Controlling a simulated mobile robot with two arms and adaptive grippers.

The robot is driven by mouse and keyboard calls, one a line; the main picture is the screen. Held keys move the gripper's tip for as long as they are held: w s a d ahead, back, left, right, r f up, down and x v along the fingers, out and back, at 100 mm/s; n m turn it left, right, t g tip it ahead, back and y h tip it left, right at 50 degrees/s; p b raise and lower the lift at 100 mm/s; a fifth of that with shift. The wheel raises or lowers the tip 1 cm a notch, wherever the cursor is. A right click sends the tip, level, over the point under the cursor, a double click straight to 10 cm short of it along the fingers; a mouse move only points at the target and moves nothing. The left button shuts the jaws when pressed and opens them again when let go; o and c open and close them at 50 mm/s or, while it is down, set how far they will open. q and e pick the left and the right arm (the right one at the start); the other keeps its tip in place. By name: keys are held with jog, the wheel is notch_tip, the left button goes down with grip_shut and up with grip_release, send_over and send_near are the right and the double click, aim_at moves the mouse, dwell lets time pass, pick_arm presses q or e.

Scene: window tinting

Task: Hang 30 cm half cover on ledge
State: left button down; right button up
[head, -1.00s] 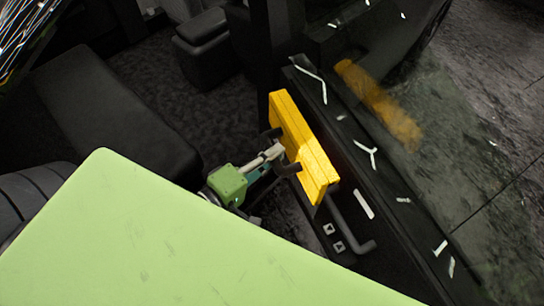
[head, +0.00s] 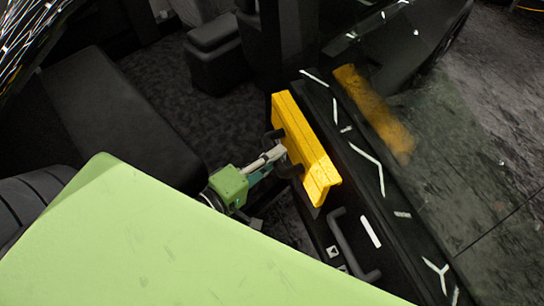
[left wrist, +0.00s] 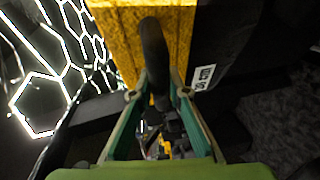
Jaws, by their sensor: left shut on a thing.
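The yellow half cover (head: 306,150) is a thick slab with a short lip at its lower end, beside the inner side of the black door. My left gripper (head: 280,155) is shut on its black handle, which shows between the fingers (left wrist: 158,88) in the left wrist view. The cover's yellow face (left wrist: 120,42) fills the top of that view. The ledge (head: 345,135) is the dark top edge of the door, with white streaks on it. The cover overlaps the ledge's near side in the head view; I cannot tell whether they touch. My right gripper is not in view.
A dark door handle (head: 352,250) sits just below the cover. Window glass beyond the ledge shows a yellow reflection (head: 375,112). Dark seats (head: 125,115) stand to the left. A large green panel, which seems to be mine, hides the lower left.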

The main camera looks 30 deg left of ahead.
aim_at(294, 160)
pick_arm(q)
jog(key=shift+w+d+r+p, duration=0.25)
jog(key=shift+w+d+p, duration=0.15)
jog(key=shift+w+d, duration=0.1)
jog(key=shift+w+d+f+p, duration=0.15)
jog(key=shift+w+d+p, duration=0.4)
jog(key=shift+w+d, duration=0.3)
jog(key=shift+w+d+f+p, duration=0.1)
jog(key=shift+w+d+p, duration=0.55)
jog(key=shift+w, duration=0.3)
jog(key=shift+d+f+b, duration=0.15)
jog(key=shift+f+b, duration=1.1)
jog(key=shift+f, duration=0.15)
jog(key=c, duration=1.9)
grip_release()
jog(key=shift+f, duration=0.1)
jog(key=shift+s, duration=0.1)
